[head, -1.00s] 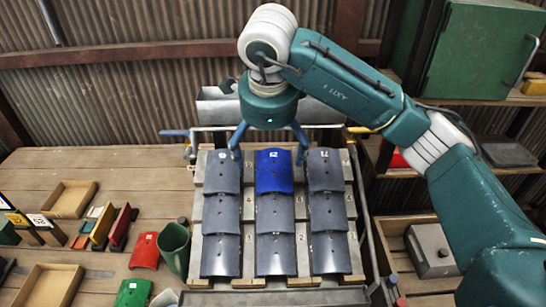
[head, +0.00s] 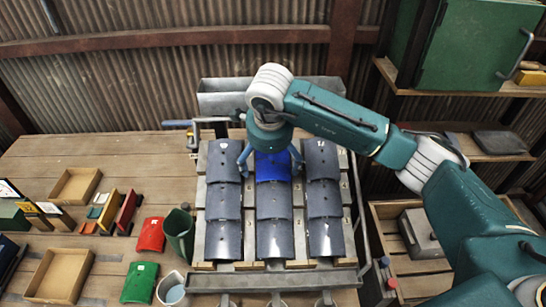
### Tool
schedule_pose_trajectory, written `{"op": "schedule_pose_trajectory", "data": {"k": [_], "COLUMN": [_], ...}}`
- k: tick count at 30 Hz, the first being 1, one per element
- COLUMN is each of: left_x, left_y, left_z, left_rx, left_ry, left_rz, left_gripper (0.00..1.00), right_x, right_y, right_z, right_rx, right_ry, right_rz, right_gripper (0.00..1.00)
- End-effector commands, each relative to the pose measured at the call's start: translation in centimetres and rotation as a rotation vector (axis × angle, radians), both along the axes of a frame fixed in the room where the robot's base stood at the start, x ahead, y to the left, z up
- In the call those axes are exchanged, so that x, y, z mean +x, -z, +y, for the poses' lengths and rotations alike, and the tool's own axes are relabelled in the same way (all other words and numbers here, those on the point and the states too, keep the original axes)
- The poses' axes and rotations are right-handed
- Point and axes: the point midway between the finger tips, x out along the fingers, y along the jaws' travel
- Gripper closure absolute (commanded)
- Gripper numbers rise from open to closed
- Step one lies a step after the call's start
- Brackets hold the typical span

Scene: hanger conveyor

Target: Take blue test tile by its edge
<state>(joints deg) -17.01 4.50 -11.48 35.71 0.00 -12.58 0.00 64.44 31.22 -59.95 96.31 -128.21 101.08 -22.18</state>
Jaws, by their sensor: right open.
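The blue test tile (head: 273,172) is at the top of the middle column of tiles on the rack. Its upper part is hidden behind my right gripper. My right gripper (head: 270,168) comes down from above with its blue fingers spread open, one at the left and one at the right of the blue tile. I cannot tell whether the fingers touch it. Dark grey tiles (head: 274,205) lie below it in the same column, overlapping. My left gripper is not in view.
Grey tile columns stand close on the left (head: 223,200) and right (head: 324,200) of the middle one. A grey trough (head: 225,103) lies behind the rack.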

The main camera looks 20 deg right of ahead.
Motion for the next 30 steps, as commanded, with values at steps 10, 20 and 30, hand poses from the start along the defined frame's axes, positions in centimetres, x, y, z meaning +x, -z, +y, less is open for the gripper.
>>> {"op": "schedule_pose_trajectory", "data": {"k": [10, 20, 30], "left_x": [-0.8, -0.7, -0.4], "left_y": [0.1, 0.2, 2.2], "left_z": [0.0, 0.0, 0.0], "left_rx": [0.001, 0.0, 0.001], "left_ry": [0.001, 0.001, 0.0], "left_rz": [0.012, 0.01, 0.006], "left_gripper": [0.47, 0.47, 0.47], "right_x": [0.0, 0.0, 0.2], "right_y": [0.0, -0.2, -5.1], "right_z": [0.0, 0.1, 0.1], "right_rx": [0.001, 0.002, 0.002], "right_ry": [0.0, 0.0, 0.001], "right_rz": [0.0, -0.002, -0.01], "right_gripper": [0.52, 0.52, 0.53]}}
